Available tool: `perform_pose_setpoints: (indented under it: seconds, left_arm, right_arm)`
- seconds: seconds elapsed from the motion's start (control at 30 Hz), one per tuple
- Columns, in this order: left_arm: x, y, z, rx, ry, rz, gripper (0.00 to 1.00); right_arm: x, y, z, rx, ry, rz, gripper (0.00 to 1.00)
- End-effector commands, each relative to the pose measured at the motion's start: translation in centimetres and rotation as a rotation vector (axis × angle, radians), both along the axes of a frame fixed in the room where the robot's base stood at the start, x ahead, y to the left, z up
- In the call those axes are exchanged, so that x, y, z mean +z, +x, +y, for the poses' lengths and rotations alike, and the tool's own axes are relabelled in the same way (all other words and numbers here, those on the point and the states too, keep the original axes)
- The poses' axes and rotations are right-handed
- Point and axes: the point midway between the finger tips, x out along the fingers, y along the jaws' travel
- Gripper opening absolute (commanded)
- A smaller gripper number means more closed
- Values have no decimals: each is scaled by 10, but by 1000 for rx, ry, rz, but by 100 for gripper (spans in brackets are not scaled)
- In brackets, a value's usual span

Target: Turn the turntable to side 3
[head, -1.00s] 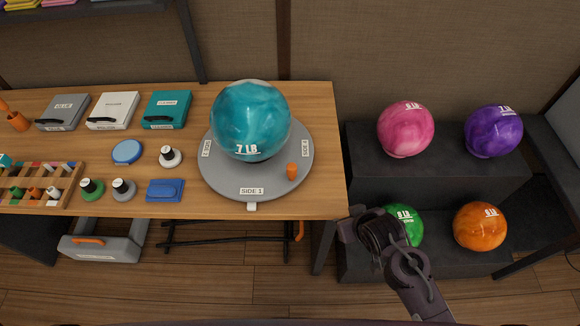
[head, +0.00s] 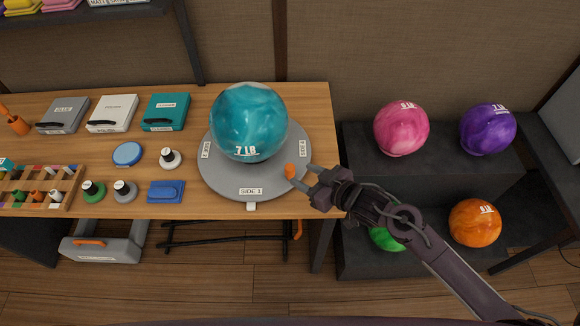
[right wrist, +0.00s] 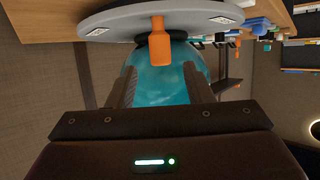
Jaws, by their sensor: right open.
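The grey round turntable (head: 225,184) lies on the wooden table, with its SIDE 1 label (head: 251,191) at the front, by the white marker (head: 251,206) on the table edge. Another label shows on its left and one on its right. A teal 7 LB ball (head: 248,122) rests on it. An orange peg (head: 291,171) stands at its front right rim. My right gripper (head: 299,178) is open at the peg; in the right wrist view the orange peg (right wrist: 159,45) shows between and beyond the fingers (right wrist: 168,85). Contact cannot be told. My left gripper is not in view.
Left of the turntable are a blue disc (head: 127,153), a blue pad (head: 165,192), small bottles and several cases. A dark rack (head: 360,170) right of the table holds pink (head: 401,128), purple (head: 488,129), green and orange balls.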

Motion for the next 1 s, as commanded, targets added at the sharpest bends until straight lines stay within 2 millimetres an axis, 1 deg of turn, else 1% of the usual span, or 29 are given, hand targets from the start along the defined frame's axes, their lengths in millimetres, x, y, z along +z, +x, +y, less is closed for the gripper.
perform_pose_setpoints:
  seconds: [0.03, 0.2, 0.4, 0.53, 0.77, 0.87, 1.0]
  left_arm:
    - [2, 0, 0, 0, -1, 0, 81]
    - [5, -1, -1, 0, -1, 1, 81]
    - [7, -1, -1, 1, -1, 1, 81]
    - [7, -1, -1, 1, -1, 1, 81]
    - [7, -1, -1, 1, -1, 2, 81]
    - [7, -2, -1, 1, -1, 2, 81]
    - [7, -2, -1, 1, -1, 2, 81]
  right_arm:
    - [-1, 6, 6, -1, 3, -1, 46]
    - [-11, 24, 25, -1, 3, 0, 46]
    - [-21, 39, 39, -2, 0, 0, 46]
    - [-24, 42, 42, -2, -1, -1, 46]
    - [-24, 42, 43, -1, -1, -1, 46]
    - [-24, 42, 43, -1, -2, 0, 34]
    - [-24, 42, 43, -1, -2, 0, 16]
